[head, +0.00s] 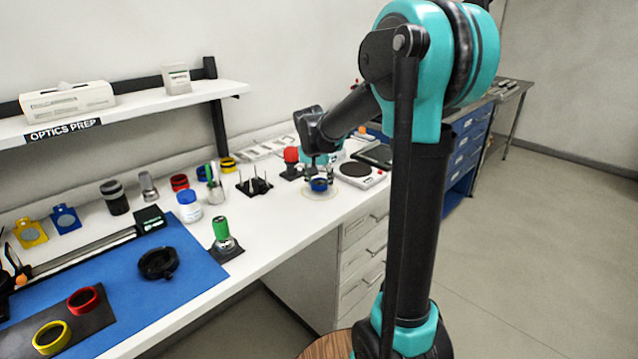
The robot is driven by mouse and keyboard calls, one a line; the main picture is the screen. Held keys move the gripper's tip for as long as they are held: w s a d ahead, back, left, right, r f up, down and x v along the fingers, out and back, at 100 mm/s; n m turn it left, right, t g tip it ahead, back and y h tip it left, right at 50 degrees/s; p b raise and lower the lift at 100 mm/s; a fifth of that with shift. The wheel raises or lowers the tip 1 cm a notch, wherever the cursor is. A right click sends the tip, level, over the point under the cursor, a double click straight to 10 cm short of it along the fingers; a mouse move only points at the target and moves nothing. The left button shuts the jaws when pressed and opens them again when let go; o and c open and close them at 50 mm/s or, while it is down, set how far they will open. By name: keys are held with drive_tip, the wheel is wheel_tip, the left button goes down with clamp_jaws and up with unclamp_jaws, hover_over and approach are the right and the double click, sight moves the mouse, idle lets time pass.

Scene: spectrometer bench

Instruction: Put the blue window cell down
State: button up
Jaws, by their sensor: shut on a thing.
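The blue window cell (319,184) is a small blue ring with a dark middle, towards the right end of the white bench. My gripper (319,175) is shut on it from above and points down. The cell is level, at or just over a pale round disc (307,193); I cannot tell whether it touches the disc. My gripper's fingers are small in this view and partly hidden by my wrist.
A balance (359,174) stands just right of the cell. A red-topped item (291,158) and a black rack (254,186) stand to its left. Red (84,300) and yellow (52,337) rings lie front left.

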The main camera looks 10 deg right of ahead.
drive_tip(key=shift+f, duration=0.5)
drive_tip(key=o, duration=1.2)
drive_tip(key=shift+f, duration=0.1)
drive_tip(key=v, duration=1.2)
